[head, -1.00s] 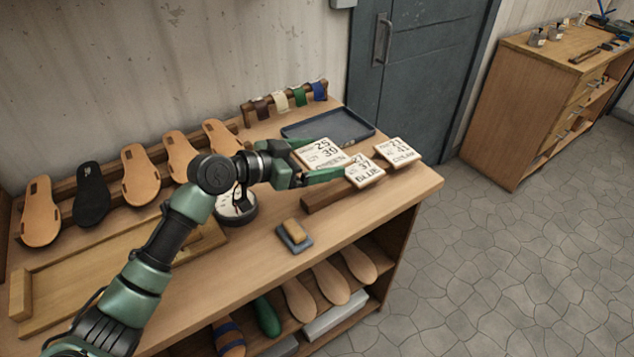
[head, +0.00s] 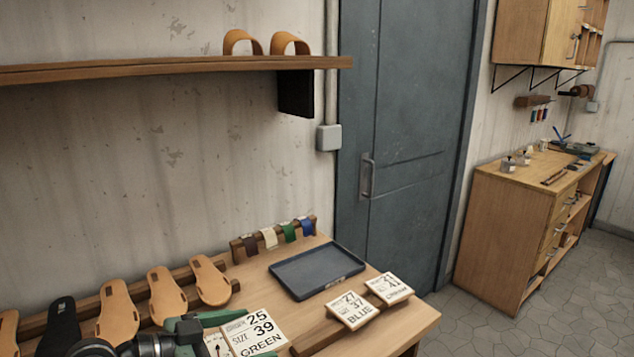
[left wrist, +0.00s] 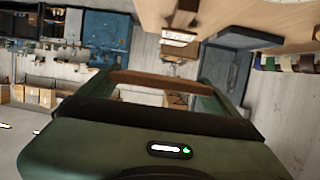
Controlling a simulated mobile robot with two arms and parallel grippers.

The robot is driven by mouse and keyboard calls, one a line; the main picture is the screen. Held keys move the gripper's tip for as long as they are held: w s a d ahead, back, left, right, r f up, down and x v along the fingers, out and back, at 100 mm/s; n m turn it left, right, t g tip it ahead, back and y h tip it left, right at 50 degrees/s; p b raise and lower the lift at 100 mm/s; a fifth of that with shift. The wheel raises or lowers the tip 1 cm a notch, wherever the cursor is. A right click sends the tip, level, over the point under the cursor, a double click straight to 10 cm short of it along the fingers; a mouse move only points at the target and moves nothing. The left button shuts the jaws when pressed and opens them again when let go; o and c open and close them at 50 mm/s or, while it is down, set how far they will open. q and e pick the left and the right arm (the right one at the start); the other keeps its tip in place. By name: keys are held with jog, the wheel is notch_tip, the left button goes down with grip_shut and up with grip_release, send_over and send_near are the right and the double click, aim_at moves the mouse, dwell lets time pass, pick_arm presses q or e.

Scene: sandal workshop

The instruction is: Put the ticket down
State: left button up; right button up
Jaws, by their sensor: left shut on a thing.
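My left gripper (head: 236,338) is shut on a white ticket (head: 262,331) reading 25, SIZE 39, GREEN, at the bottom of the head view. The ticket's face is turned up, and its lower part is cut off by the picture edge. In the left wrist view a brown edge (left wrist: 160,82), apparently the ticket's, spans between the green fingers. Two other tickets, BLUE 37 (head: 352,311) and a 41 ticket (head: 390,288), rest on a wooden rail (head: 318,338) to the right. My right gripper is out of view.
A dark, empty tray (head: 300,283) lies behind the tickets on the bench (head: 405,330). A rack of coloured straps (head: 269,238) stands behind it. Soles (head: 165,297) lean along the wall at left. A shelf (head: 180,68) hangs above.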

pick_arm(q)
jog(key=s+a+f, duration=0.4)
jog(key=s+a, duration=0.3)
jog(key=s, duration=0.4)
jog(key=w+d+r, duration=0.1)
jog(key=w+d, duration=0.1)
jog(key=w, duration=0.1)
jog(key=w+d+r, duration=0.2)
jog(key=w, duration=0.2)
jog(key=w+d+r, duration=0.1)
jog(key=w+d, duration=0.2)
jog(key=w, duration=0.1)
jog(key=shift+w+r, duration=0.15)
jog(key=w+d+r, duration=0.7)
jog(key=w+d, duration=0.3)
jog(key=w, duration=0.1)
jog(key=shift+r, duration=0.3)
notch_tip(320, 180, down, 15)
jog(key=shift+r+p, duration=0.1)
jog(key=shift+p, duration=0.95)
jog(key=shift+f, duration=2.45)
